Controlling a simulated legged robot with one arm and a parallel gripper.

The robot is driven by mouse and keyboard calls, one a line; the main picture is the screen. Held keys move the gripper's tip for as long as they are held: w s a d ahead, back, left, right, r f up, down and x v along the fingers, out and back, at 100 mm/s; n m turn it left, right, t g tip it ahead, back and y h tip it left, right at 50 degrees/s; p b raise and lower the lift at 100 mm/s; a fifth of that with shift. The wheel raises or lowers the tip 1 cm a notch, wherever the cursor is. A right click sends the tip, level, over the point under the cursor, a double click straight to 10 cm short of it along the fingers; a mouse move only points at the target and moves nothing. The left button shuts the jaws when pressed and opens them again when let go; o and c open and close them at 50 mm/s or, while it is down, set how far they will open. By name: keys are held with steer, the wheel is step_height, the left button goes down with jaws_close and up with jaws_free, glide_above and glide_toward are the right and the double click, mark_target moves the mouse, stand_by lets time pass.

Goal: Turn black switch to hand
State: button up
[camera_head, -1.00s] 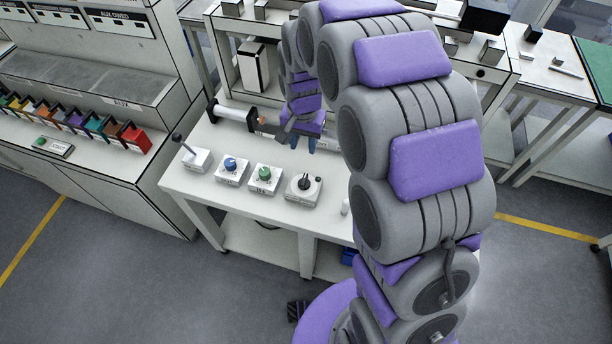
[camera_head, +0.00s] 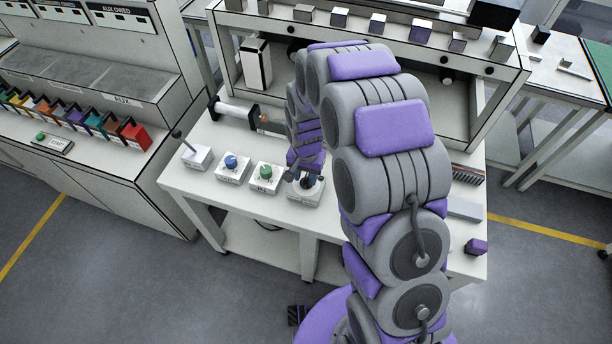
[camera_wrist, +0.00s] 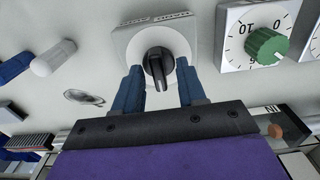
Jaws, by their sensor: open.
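The black switch (camera_wrist: 158,66) is a rotary knob on a white box (camera_wrist: 135,38) with printed labels along one edge. In the wrist view my gripper (camera_wrist: 160,78) is open, with one blue finger on each side of the black knob. Whether the fingers touch the knob I cannot tell. In the head view the white box (camera_head: 303,196) sits at the right end of a row of controls at the table's front, and my gripper (camera_head: 306,181) is over it, hiding most of the knob.
Left of the box are a green knob (camera_head: 265,172), a blue knob (camera_head: 231,162) and a lever switch box (camera_head: 197,157). The green knob's dial also shows in the wrist view (camera_wrist: 265,46). Behind them a cylinder (camera_head: 238,112) lies on the white table (camera_head: 210,190). A shelf stands at the back.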

steer(key=shift+f, duration=0.15)
jaws_close()
stand_by(0.4)
